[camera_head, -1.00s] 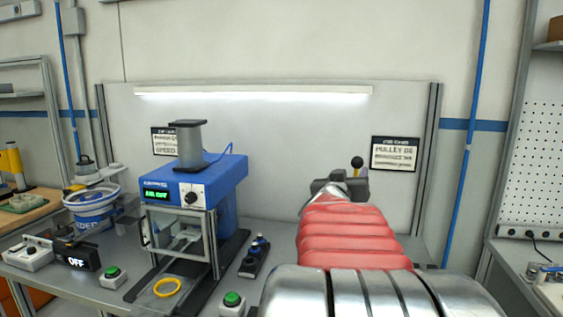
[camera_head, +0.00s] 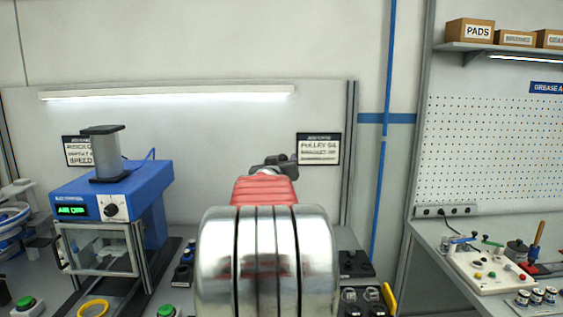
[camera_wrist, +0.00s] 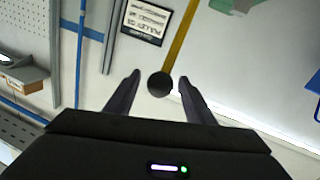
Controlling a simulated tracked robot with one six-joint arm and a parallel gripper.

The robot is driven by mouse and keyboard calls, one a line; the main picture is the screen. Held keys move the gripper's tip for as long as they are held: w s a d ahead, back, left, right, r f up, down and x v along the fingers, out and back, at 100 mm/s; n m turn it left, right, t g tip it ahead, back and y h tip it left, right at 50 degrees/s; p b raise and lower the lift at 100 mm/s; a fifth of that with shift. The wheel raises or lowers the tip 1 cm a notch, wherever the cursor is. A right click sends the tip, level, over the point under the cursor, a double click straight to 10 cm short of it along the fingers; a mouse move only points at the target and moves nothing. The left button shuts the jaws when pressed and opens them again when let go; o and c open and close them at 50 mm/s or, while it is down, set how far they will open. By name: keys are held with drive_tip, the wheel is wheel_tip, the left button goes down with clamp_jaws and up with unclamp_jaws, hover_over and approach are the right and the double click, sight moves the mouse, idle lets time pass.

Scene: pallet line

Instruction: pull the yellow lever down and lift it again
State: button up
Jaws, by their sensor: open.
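The yellow lever (camera_wrist: 180,42) shows in the wrist view as a thin yellow bar ending in a round black knob (camera_wrist: 160,84). My gripper (camera_wrist: 160,78) is open, with one dark finger on each side of the knob and a small gap at both sides. The knob's depth relative to the fingertips is hard to judge. In the head view my gripper (camera_head: 275,165) is in front of the back panel, beyond my red-sleeved arm. The lever cannot be made out there, and my arm hides its lower part and base.
A blue press (camera_head: 115,190) stands left on the bench, with a yellow ring (camera_head: 93,308) before it. A green button (camera_head: 166,310) is near the front. A yellow handle-like piece (camera_head: 389,298) and dark fixtures (camera_head: 355,263) lie right of my arm. A second bench (camera_head: 440,240) stands farther right.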

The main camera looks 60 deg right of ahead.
drive_tip(key=shift+w+d, duration=0.15)
drive_tip(key=shift+d, duration=0.4)
drive_tip(key=shift+c, duration=0.4)
clamp_jaws()
